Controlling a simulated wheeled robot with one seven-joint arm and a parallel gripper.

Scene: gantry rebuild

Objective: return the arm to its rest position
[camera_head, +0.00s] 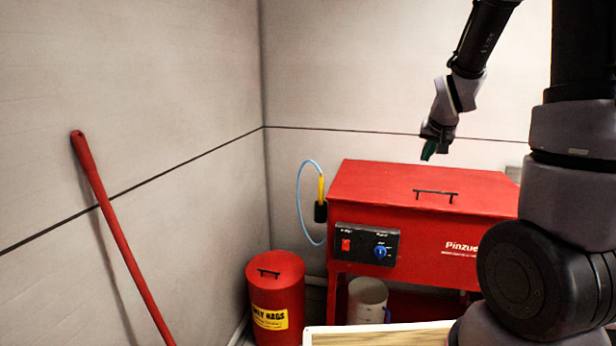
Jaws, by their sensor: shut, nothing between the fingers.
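My arm shows on the right side of the head view, with its thick lower links in front and its upper links reaching out of the top of the picture. My gripper (429,150) hangs from the wrist at the upper middle right, with greenish fingers pointing down. It appears above and in front of the red machine's lid, with nothing seen in it. The fingers are together. They are small in the picture.
A red machine (350,187) with a lid handle and a control panel (365,246) stands below my gripper. A red bin (276,285) and a whitish bucket (367,300) are on the floor. A red pole (122,240) leans at the left wall. A pale-edged board (330,336) lies in front.

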